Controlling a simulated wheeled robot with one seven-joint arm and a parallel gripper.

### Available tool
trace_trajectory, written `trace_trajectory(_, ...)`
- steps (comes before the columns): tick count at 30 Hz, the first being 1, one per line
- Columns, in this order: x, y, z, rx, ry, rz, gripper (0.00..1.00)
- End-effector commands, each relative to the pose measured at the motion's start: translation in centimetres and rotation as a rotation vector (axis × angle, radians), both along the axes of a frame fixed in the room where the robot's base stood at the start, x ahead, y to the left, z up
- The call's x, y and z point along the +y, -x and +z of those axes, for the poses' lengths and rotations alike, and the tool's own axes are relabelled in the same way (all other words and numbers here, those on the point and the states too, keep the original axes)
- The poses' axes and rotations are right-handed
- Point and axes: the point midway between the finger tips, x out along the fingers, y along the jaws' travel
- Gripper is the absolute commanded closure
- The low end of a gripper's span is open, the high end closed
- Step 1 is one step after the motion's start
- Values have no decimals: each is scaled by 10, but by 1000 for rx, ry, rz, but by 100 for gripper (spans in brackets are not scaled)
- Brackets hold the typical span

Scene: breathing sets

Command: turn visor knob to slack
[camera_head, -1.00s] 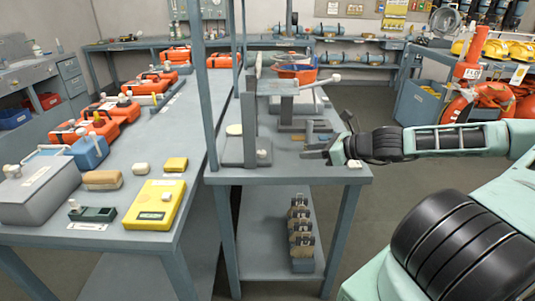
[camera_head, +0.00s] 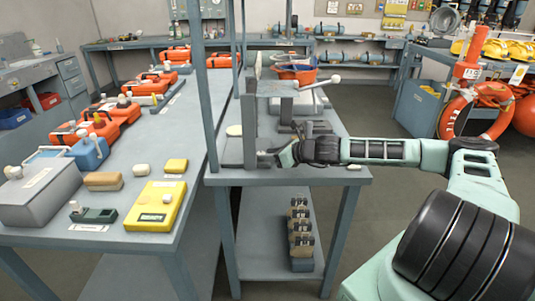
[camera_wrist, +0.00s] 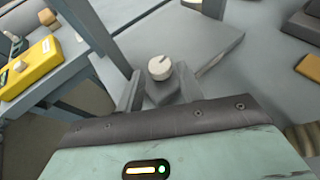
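In the wrist view a small white round knob (camera_wrist: 160,69) with a dark pointer line sits on a grey block at the plate's edge. My gripper (camera_wrist: 159,80) is open, with one finger on each side of the knob. Small gaps seem to show between the knob and both fingertips; contact cannot be told for certain. In the head view my gripper (camera_head: 268,155) is low beside the grey upright stand (camera_head: 249,125) on the middle bench. The knob cannot be made out there, behind my fingers.
The middle bench (camera_head: 315,177) carries a grey raised plate (camera_head: 277,89) and a white ball-ended lever (camera_head: 320,82). Grey posts (camera_head: 207,80) rise at its left. A yellow case (camera_head: 156,205) lies on the left bench.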

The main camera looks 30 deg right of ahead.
Motion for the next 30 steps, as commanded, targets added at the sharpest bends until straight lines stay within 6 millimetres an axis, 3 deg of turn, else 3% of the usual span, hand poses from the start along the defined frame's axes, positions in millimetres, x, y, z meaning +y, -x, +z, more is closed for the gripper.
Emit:
trace_trajectory(13,5,-10,-5,0,0,0,63)
trace_trajectory(17,5,-10,-5,0,0,0,95)
trace_trajectory(30,2,-12,-2,1,5,72,95)
